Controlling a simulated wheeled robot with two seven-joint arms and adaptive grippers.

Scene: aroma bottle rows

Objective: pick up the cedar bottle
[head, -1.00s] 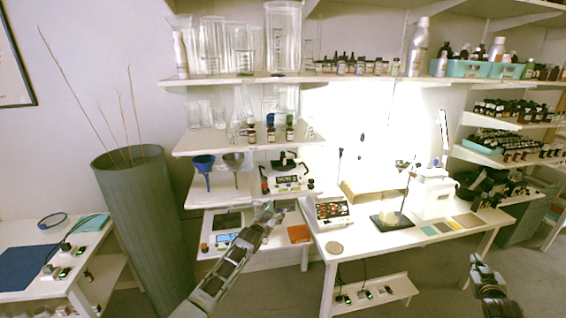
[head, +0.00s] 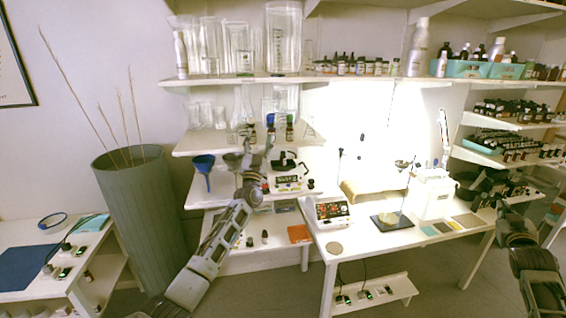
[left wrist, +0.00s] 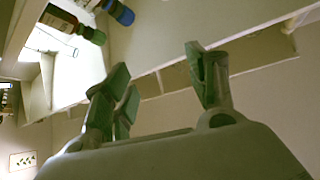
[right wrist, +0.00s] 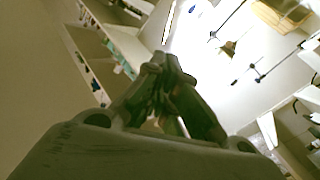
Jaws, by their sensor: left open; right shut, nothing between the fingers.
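Several small brown bottles stand on the middle shelf, among them a blue-capped one (head: 270,127) and a green-capped one (head: 289,131). I cannot read their labels, so I cannot tell which is cedar. My left gripper (head: 257,152) is open just below and in front of these bottles, near the shelf edge, and holds nothing. In the left wrist view its fingers (left wrist: 160,85) are apart, and a brown bottle with a pale label (left wrist: 60,18), a green cap (left wrist: 93,35) and a blue cap (left wrist: 120,12) show beyond. My right gripper (head: 510,210) is shut and empty at the far right.
A blue funnel (head: 204,163) stands left of my left gripper, on the shelf below the bottles. A stirrer device (head: 289,183) is to its right. Glass beakers and cylinders stand on the upper shelf (head: 350,78). The front table (head: 375,240) has clear patches.

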